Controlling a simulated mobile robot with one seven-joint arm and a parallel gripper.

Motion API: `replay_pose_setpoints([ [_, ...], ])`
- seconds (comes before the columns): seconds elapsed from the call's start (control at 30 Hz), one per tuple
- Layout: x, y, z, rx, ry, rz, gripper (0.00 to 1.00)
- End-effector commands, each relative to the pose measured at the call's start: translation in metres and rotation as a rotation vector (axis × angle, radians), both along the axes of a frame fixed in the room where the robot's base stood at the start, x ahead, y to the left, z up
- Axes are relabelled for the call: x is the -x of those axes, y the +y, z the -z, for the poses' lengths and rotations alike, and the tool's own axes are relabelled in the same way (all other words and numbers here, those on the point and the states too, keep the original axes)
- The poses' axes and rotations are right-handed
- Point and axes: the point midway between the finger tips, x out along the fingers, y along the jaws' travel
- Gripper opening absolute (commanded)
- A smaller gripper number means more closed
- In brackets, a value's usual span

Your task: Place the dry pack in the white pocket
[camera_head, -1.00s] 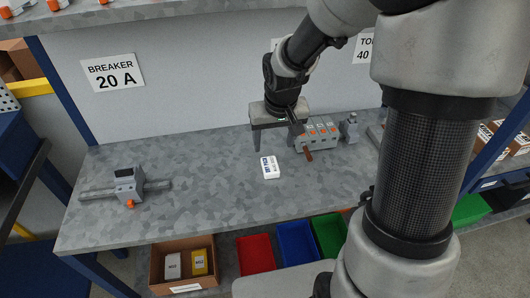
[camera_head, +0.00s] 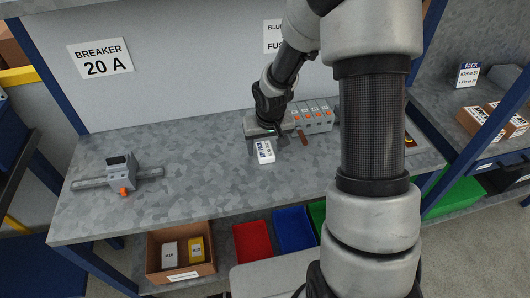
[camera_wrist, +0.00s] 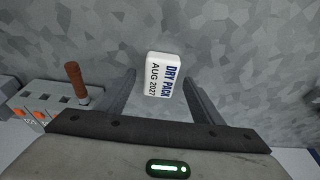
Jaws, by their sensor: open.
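The dry pack (camera_head: 263,153) is a small white packet with blue and black print, lying on the grey speckled bench top. In the wrist view the dry pack (camera_wrist: 162,75) reads "DRY PACK AUG 2027" and appears between the finger ends, with a gap on each side. My gripper (camera_head: 267,146) is open and empty, low over the bench at the pack; it also shows in the wrist view (camera_wrist: 160,79). I cannot tell how far the fingertips are above the bench. I cannot make out a white pocket in either view.
A grey terminal block with orange parts (camera_head: 312,117) and a brown-handled tool (camera_head: 303,136) stand close beside my gripper. A breaker on a rail (camera_head: 121,173) sits at left. Below are a cardboard box (camera_head: 152,262) and red (camera_head: 252,243) and blue (camera_head: 294,229) bins. The bench's front middle is clear.

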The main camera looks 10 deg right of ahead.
Motion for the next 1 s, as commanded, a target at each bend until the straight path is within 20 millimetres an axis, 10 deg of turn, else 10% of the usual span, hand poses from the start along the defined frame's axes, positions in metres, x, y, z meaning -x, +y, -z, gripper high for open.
replay_pose_setpoints([
  [0.13, 0.000, 0.000, -0.001, 0.000, -0.001, 0.000, 0.61],
  [0.47, 0.000, 0.000, -0.001, 0.000, 0.000, 0.000, 0.13],
  [0.73, -0.001, 0.000, -0.011, -0.001, -0.003, 0.002, 0.12],
  [1.0, -0.001, -0.001, -0.064, 0.000, -0.005, 0.003, 0.12],
])
